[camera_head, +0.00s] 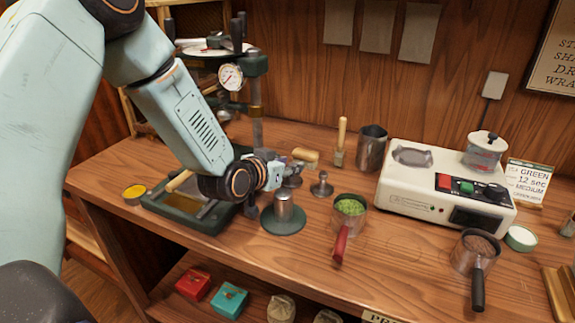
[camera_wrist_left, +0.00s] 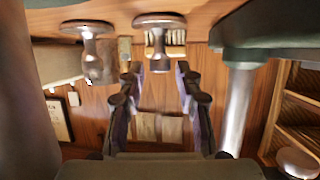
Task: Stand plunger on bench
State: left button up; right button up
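My left gripper (camera_head: 275,174) reaches in low over the bench from the left. In the left wrist view, which is upside down, its fingers (camera_wrist_left: 160,75) are apart with nothing clamped between them. A metal plunger-like piece (camera_head: 292,174) with a wide foot and narrow stem stands just beyond the fingertips. It shows between and past the fingers in the wrist view (camera_wrist_left: 158,40). A similar metal piece (camera_head: 322,186) stands upright on the wooden bench (camera_head: 345,270) to the right. I cannot tell which one is the named plunger. My right gripper is not in view.
A green-based metal cylinder (camera_head: 284,215) stands in front of the gripper. A green press (camera_head: 255,110) stands behind it. A brush (camera_head: 305,156), steel pitcher (camera_head: 371,149), red-handled cup (camera_head: 347,222) and white machine (camera_head: 410,202) are nearby. The front middle is clear.

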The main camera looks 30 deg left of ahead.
pick_arm(q)
jog(key=shift+o, duration=0.6)
jog(key=shift+s+d+f, duration=0.1)
jog(key=shift+s+f, duration=0.1)
jog(key=shift+f, duration=0.15)
jog(key=shift+r, duration=0.15)
jog(key=r+p+v, duration=0.1)
jog(key=p+v, duration=0.5)
jog(key=v, duration=0.6)
jog(key=shift+w+r, duration=0.2)
jog(key=shift+s, duration=0.15)
